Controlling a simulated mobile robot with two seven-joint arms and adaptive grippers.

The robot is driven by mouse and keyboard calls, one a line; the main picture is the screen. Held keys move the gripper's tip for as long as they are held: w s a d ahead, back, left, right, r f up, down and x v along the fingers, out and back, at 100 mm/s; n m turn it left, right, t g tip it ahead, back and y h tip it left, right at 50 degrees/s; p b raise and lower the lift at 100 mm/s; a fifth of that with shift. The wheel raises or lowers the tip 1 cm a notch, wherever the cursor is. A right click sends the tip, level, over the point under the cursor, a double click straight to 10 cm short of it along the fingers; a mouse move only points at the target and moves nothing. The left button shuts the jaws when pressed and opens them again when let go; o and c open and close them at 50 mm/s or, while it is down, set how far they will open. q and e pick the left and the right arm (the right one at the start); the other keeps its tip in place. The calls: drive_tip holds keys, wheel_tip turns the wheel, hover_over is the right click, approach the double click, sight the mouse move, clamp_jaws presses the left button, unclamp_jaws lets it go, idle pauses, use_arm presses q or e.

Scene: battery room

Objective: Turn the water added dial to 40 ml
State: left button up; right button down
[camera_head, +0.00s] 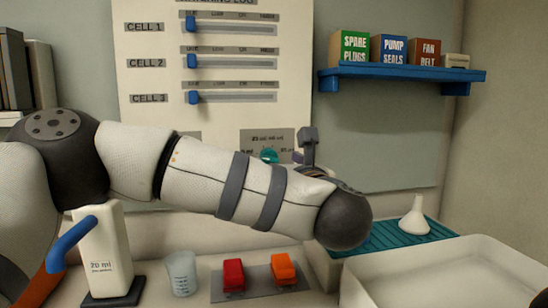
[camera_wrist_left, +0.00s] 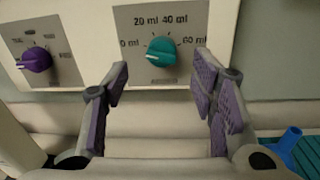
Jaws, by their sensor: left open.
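The water added dial (camera_wrist_left: 162,52) is a round teal knob on a grey plate marked 0, 20, 40 and 60 ml. Its white pointer mark faces left and slightly down, on the 0 ml side. In the head view the dial (camera_head: 269,156) shows just above my left forearm, partly hidden. My left gripper (camera_wrist_left: 161,76) is open and empty, with purple-padded fingers spread either side below the dial, apart from it. In the head view the left gripper (camera_head: 302,151) is mostly hidden behind its own arm. My right gripper is not in view.
A purple knob (camera_wrist_left: 37,59) sits left of the dial. Blue sliders (camera_head: 192,61) are on the white board above. A white jug (camera_head: 103,250), a clear beaker (camera_head: 181,273), red (camera_head: 233,275) and orange (camera_head: 283,269) pieces, a funnel (camera_head: 413,218) and a white tray (camera_head: 400,270) stand below.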

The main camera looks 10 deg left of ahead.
sight(272, 162)
use_arm(q)
drive_tip(key=x, duration=0.6)
drive_tip(key=shift+w, duration=0.2)
drive_tip(key=c, duration=1.1)
drive_tip(key=m, duration=0.5)
drive_tip(key=shift+d+f+t, duration=0.1)
drive_tip(key=shift+t, duration=0.2)
drive_tip(key=m, duration=0.5)
drive_tip(key=shift+f+m, duration=0.1)
drive_tip(key=shift+m, duration=0.3)
drive_tip(key=m, duration=0.5)
drive_tip(key=shift+f+m+t+h, duration=0.15)
drive_tip(key=shift+m+t+h, duration=0.15)
drive_tip(key=shift+t+h, duration=0.1)
drive_tip(key=shift+f+m, duration=0.15)
drive_tip(key=shift+m, duration=1.95)
